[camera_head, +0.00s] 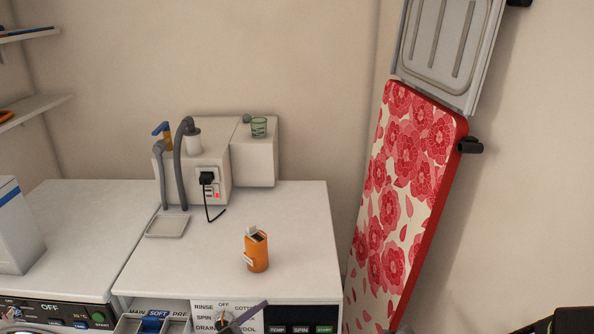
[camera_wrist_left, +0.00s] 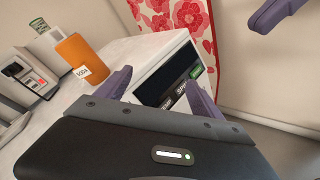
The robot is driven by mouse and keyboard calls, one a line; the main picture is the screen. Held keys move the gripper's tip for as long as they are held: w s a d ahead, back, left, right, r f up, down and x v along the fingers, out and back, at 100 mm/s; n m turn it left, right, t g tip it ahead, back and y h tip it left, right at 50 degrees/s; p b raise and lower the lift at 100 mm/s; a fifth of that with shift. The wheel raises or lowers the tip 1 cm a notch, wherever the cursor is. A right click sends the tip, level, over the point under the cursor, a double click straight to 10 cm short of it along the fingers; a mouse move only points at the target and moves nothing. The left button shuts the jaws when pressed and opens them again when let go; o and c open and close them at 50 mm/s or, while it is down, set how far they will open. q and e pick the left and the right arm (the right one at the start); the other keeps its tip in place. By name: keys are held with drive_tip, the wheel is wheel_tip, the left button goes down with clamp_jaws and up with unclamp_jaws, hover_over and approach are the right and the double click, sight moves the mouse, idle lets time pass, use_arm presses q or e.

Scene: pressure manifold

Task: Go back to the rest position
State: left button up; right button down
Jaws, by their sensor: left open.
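My left gripper is open, with its two purple fingers spread and nothing between them in the left wrist view (camera_wrist_left: 158,82). In the head view only a purple finger of it (camera_head: 246,317) shows at the bottom edge, in front of the washing machine's control panel (camera_head: 205,309). It overlaps the programme dial there; I cannot tell whether they touch. A purple finger-like piece (camera_wrist_left: 278,12) at the top right of the left wrist view looks like part of my right gripper. Its jaws cannot be judged.
An orange canister (camera_head: 257,252) stands on the white machine top (camera_head: 300,220). Behind are a white box with hoses and a plug (camera_head: 205,180), and a small tray (camera_head: 167,226). A floral ironing board (camera_head: 408,150) leans at right. Shelves (camera_head: 30,108) are at left.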

drive_tip(key=s+d+f+n+g+h, duration=0.35)
drive_tip(key=s+f+n, duration=0.3)
drive_tip(key=f, duration=0.35)
drive_tip(key=s+d+f+n+g+h, duration=0.3)
drive_tip(key=s+f+n+h, duration=0.3)
drive_tip(key=f, duration=0.5)
use_arm(q)
drive_tip(key=s+a+f+m+g+y, duration=0.1)
drive_tip(key=s+f+m+g+y, duration=0.4)
drive_tip(key=s+f+m+g, duration=0.7)
drive_tip(key=s+f+m, duration=0.7)
drive_tip(key=s+f, duration=0.5)
drive_tip(key=f, duration=0.1)
drive_tip(key=shift+s, duration=0.35)
use_arm(e)
drive_tip(key=s+a+f+n+y, duration=0.3)
drive_tip(key=s+a+f+n, duration=0.1)
drive_tip(key=a+n, duration=0.4)
drive_tip(key=shift+s+a+f, duration=0.25)
drive_tip(key=shift+a+f, duration=0.05)
drive_tip(key=shift+f, duration=0.6)
